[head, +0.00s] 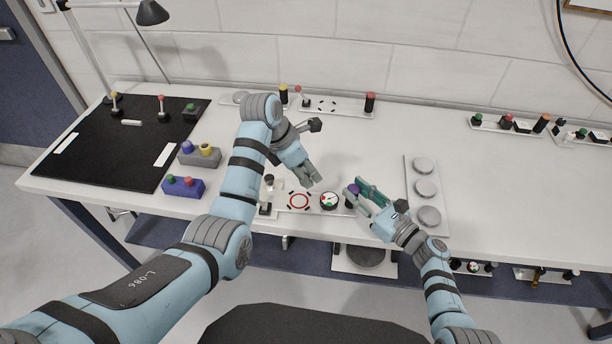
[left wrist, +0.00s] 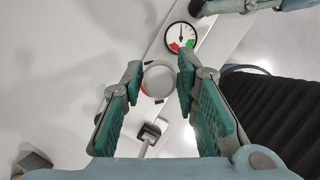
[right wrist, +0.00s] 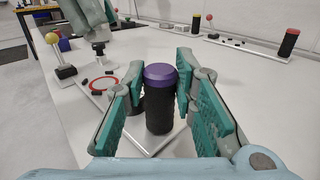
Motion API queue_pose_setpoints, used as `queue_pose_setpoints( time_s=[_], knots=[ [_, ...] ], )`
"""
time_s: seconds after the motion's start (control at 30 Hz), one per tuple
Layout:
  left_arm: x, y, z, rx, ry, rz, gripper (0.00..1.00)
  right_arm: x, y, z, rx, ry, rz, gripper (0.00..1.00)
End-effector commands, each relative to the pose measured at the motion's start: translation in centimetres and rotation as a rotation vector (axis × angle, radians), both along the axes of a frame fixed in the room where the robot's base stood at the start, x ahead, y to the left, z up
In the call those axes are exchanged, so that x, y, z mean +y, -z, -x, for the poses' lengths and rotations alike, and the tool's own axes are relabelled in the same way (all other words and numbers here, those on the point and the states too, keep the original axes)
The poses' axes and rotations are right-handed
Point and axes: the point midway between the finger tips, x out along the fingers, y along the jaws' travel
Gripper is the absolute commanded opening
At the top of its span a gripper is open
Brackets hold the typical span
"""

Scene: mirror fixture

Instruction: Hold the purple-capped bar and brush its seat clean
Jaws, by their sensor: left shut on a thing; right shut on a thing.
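The purple-capped bar (right wrist: 160,105) is black and stands upright between the fingers of my right gripper (right wrist: 160,92). Its purple cap (head: 351,189) shows beside that gripper (head: 370,196) in the head view. My left gripper (head: 312,180) points down above the white plate, by the red ring (head: 299,201) with black marks around it. In the left wrist view, that gripper (left wrist: 158,80) is shut on a pale round thing (left wrist: 158,79) seen end-on, which covers most of the ring. I cannot tell whether this thing touches the plate.
A dial gauge (head: 329,201) sits on the plate between the ring and the bar. A plate with grey discs (head: 411,171) lies right of my right gripper. A black mat (head: 95,150) lies at left.

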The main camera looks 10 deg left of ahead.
Motion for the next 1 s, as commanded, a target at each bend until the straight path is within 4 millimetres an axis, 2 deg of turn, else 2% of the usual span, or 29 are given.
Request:
queue_pose_setpoints(
  time_s=[0.1, 0.47, 0.5, 0.63, 1.0],
  knots=[
    [-0.01, -0.98, -0.01, -0.002, 0.001, 0.0, 0.06, -0.01, 0.01, -0.01, 0.0, 0.0, 0.0, 0.0],
    [0.01, -0.97, 0.02, 0.0, 0.0, 0.0, 0.06, -0.01, 0.01, -0.01, 0.0, 0.0, 0.0, 0.0],
    [0.01, -0.97, 0.02, 0.0, 0.0, 0.0, 0.06, -0.01, 0.01, -0.01, 0.0, 0.0, 0.0, 0.26],
    [0.01, -0.97, 0.02, 0.0, 0.0, 0.0, 0.06, -0.01, 0.01, -0.01, 0.0, 0.0, 0.0, 0.47],
    [0.01, -0.96, 0.02, 0.0, 0.0, 0.0, 0.06, -0.51, 0.06, 0.34, -0.001, 0.002, 0.002, 0.48]
  ],
)
